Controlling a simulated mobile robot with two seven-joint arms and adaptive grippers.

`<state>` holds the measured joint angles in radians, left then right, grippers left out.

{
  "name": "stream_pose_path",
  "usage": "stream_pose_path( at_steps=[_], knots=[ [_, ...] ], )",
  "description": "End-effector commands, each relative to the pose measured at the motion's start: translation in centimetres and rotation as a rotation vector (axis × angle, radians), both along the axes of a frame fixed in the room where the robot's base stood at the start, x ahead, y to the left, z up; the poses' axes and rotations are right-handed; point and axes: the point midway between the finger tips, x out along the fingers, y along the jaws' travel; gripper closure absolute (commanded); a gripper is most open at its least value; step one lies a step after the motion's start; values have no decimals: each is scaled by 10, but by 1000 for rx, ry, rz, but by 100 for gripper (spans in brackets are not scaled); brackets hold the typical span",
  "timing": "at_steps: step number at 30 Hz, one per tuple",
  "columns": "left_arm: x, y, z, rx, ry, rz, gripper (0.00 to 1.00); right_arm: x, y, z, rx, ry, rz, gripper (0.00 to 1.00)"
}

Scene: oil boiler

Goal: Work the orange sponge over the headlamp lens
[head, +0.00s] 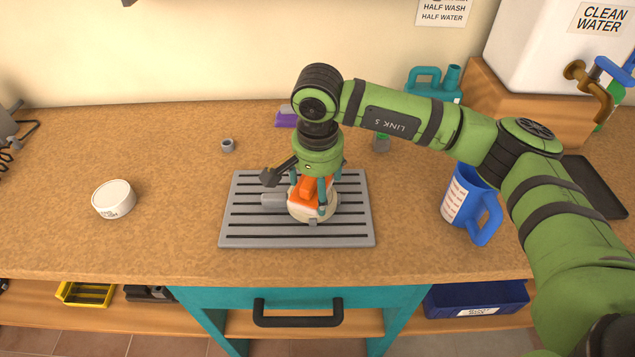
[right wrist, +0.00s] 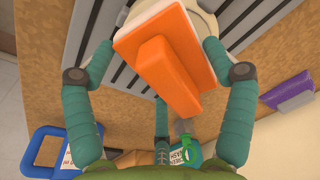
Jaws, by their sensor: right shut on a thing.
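The orange sponge (head: 318,191) is held in my right gripper (head: 322,196), on top of the headlamp (head: 300,212). The headlamp is a round pale piece with a grey body on its left side, lying on the slatted grey rack (head: 250,235). In the right wrist view the sponge (right wrist: 165,60) shows an orange block with a raised grip between the teal fingers. The headlamp's pale rim (right wrist: 205,22) shows behind it. The sponge covers much of the lens; whether it touches is hard to tell. My left gripper is not in view.
A blue jug (head: 470,205) stands right of the rack. A round white tub (head: 114,199) stands at left, and a small grey cup (head: 227,145) behind the rack. A purple item (head: 286,119) and a teal can (head: 434,82) are at the back. Counter between tub and rack is clear.

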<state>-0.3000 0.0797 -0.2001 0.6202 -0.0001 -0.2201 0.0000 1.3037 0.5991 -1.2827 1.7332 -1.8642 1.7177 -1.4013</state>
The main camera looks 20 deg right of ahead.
Motion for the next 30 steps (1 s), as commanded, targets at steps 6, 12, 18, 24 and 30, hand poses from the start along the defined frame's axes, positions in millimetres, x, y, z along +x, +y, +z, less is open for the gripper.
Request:
stream_pose_path(
  at_steps=[6, 12, 18, 24, 30],
  knots=[
    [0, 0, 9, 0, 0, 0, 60, 1, 0, 20, 0, -4, 0, 42],
    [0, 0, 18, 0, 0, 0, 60, 1, 1, 41, 2, -4, 0, 42],
    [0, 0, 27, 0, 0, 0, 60, 1, 0, 61, 2, -4, 0, 42],
    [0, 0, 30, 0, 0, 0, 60, 1, 0, 71, 1, -3, 0, 42],
    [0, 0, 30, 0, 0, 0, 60, 1, 0, 70, 1, -3, 0, 42]
  ],
)
